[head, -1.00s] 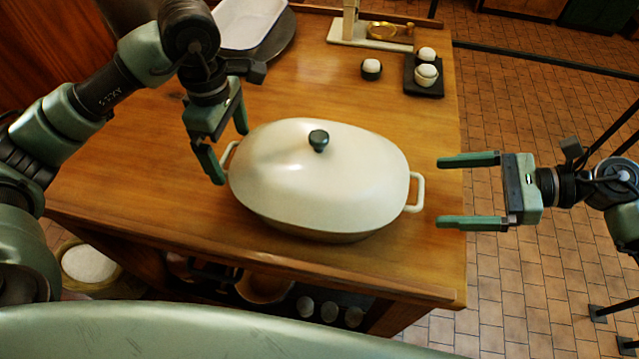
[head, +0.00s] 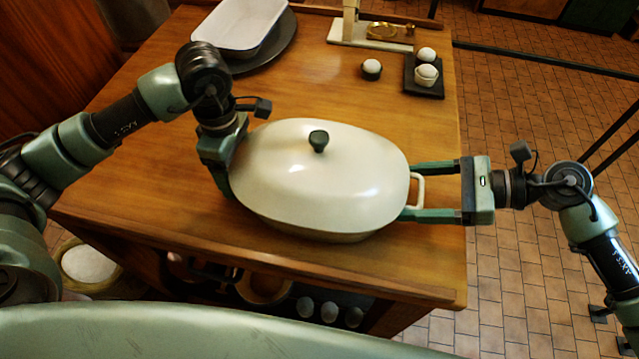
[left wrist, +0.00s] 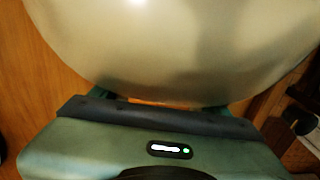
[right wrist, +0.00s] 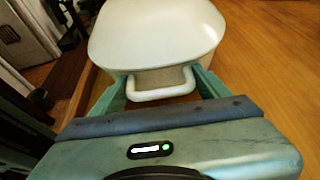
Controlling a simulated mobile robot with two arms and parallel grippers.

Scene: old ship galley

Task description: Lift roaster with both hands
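The roaster (head: 318,185) is a cream oval pot with a domed lid and a dark green knob (head: 318,140), standing on the wooden table. My right gripper (head: 409,191) is open, one finger on each side of the roaster's right handle (head: 419,190). The right wrist view also shows this white handle (right wrist: 160,92) between the spread fingers, not clamped. My left gripper (head: 228,180) is at the roaster's left end. In the left wrist view its fingers are spread apart, their tips hidden under the roaster's edge (left wrist: 170,85). The left handle is hidden.
The wooden table (head: 140,190) has free room behind the roaster. A white dish (head: 240,25) on a dark tray stands at the back left. A scale (head: 375,35) and a small dark board (head: 424,85) with round white items are at the back right.

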